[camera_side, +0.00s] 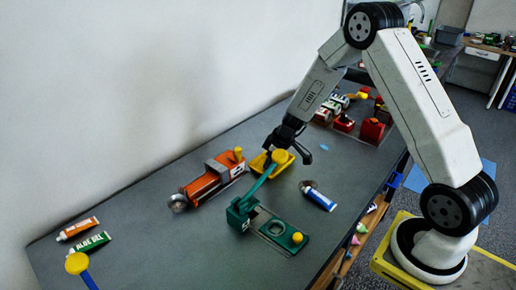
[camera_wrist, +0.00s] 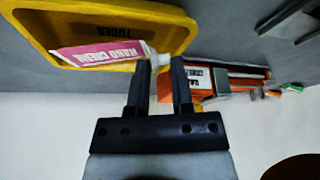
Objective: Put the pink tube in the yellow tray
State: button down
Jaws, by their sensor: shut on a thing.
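The pink tube, labelled hand cream, shows in the wrist view (camera_wrist: 98,52). My gripper (camera_wrist: 160,70) is shut on its white cap end. The tube lies across the view over the yellow tray (camera_wrist: 45,38), its body overlapping the tray's near rim. I cannot tell whether it touches the tray. The tray bears a label reading TUBES. In the side view my gripper (camera_side: 287,150) is just above the yellow tray (camera_side: 257,163), partly behind a yellow knob. The tube cannot be made out there.
A green lever device (camera_side: 270,226) with yellow knobs stands in front of the tray. An orange machine (camera_side: 207,183) is to its left. A blue tube (camera_side: 318,196) lies to the right. Orange (camera_side: 78,229) and green (camera_side: 87,244) tubes lie far left. Red items (camera_side: 372,131) stand behind.

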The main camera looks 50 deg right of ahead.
jog(key=shift+f, duration=1.1)
jog(key=shift+f, duration=0.1)
jog(key=c, duration=0.8)
grip_release()
jog(key=shift+v, duration=6.15)
jog(key=shift+a, duration=0.15)
